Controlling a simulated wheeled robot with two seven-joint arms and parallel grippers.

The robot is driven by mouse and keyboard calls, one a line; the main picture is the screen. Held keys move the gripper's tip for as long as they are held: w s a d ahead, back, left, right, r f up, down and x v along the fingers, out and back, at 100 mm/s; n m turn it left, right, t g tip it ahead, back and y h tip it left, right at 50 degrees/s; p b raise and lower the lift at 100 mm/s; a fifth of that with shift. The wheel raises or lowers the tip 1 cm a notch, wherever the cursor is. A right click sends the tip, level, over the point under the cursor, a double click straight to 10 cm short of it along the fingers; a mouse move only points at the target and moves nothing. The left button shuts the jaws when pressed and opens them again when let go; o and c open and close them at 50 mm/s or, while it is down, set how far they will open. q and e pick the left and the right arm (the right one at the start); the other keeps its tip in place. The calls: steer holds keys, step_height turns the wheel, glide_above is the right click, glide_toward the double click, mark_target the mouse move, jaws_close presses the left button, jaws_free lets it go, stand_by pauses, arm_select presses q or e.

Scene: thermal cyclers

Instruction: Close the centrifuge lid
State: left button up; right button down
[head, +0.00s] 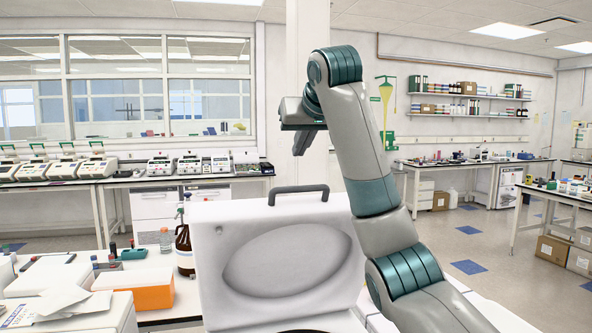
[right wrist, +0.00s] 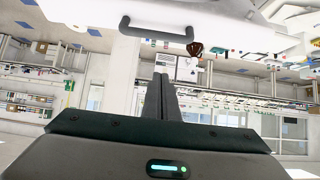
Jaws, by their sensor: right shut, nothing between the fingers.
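The centrifuge lid (head: 215,262) stands raised in front of me, white with an oval recess on its inner face. A dark handle (head: 298,189) sits on its top edge. My right arm reaches up on the right side, and my right gripper (head: 308,140) is above and beyond the lid's top edge, apart from the handle. In the right wrist view the gripper's fingers (right wrist: 161,98) are together and empty. The handle (right wrist: 156,32) and white lid (right wrist: 215,20) show beyond them. The centrifuge's body is mostly hidden below the lid. My left gripper is not in view.
An orange-and-white box (head: 140,287) and a brown bottle (head: 184,245) stand on the bench left of the lid. Several thermal cyclers (head: 65,168) line the back bench. Open floor (head: 465,240) lies to the right. A pale post (head: 305,60) rises behind the gripper.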

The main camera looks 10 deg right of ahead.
mark_target(295, 187)
steer(key=p+x, duration=0.6)
steer(key=x, duration=0.4)
steer(key=shift+w, duration=0.1)
steer(key=shift+s+f, duration=0.2)
steer(key=shift+s, duration=0.1)
arm_select(q)
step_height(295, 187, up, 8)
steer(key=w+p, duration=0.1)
steer(key=p, duration=0.1)
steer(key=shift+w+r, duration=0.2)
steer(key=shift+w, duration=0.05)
arm_select(e)
steer(key=shift+s+f, duration=0.5)
steer(key=shift+s, duration=0.2)
steer(key=shift+s+f, duration=0.5)
steer(key=shift+s, duration=0.2)
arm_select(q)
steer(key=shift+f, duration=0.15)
arm_select(e)
steer(key=shift+d+f, duration=0.1)
